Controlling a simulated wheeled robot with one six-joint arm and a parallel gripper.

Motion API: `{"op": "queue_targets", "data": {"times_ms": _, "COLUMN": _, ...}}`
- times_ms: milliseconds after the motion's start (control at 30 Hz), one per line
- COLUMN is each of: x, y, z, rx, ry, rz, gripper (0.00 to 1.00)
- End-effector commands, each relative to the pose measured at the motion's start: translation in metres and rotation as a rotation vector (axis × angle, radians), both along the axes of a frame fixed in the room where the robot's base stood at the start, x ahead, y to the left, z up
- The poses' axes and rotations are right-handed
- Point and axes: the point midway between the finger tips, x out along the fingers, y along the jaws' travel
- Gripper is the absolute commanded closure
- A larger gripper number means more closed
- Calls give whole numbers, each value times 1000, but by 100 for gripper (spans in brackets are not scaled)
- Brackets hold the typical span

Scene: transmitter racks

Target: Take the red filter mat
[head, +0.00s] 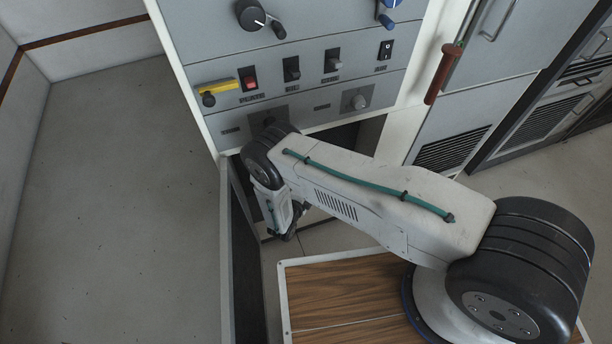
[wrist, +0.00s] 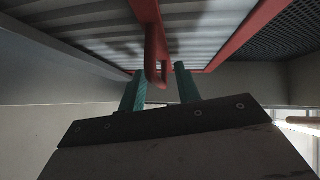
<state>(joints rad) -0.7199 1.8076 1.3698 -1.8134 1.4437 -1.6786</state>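The red filter mat (wrist: 247,38) fills the upper part of the wrist view, a red frame around pale ribbed material. A red pull tab (wrist: 155,50) with a slot hangs from it towards me. My gripper (wrist: 161,78) is open, its two teal fingers apart. The tab's end appears between the fingertips, with a visible gap to the right finger; contact on the left cannot be told. In the head view my gripper (head: 291,222) is low at the rack's opening, mostly hidden by my arm. The mat is not visible there.
The grey control rack (head: 300,65) with knobs and switches stands above the opening. A dark open door panel (head: 243,265) stands close left of my gripper. A red-brown handle (head: 443,75) is at right. The floor (head: 110,200) at left is clear.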

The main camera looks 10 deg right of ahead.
Motion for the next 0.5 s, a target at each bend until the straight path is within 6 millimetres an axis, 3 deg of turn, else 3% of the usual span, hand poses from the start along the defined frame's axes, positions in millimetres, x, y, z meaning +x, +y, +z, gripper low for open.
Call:
{"op": "queue_targets", "data": {"times_ms": 100, "x": 0, "y": 1, "z": 0, "rx": 0, "ry": 0, "rz": 0, "gripper": 70}}
{"op": "queue_targets", "data": {"times_ms": 200, "x": 0, "y": 0, "z": 0, "rx": 0, "ry": 0, "rz": 0, "gripper": 98}}
{"op": "queue_targets", "data": {"times_ms": 233, "x": 0, "y": 0, "z": 0, "rx": 0, "ry": 0, "rz": 0, "gripper": 100}}
{"op": "queue_targets", "data": {"times_ms": 500, "x": 0, "y": 0, "z": 0, "rx": 1, "ry": -1, "rz": -1, "gripper": 100}}
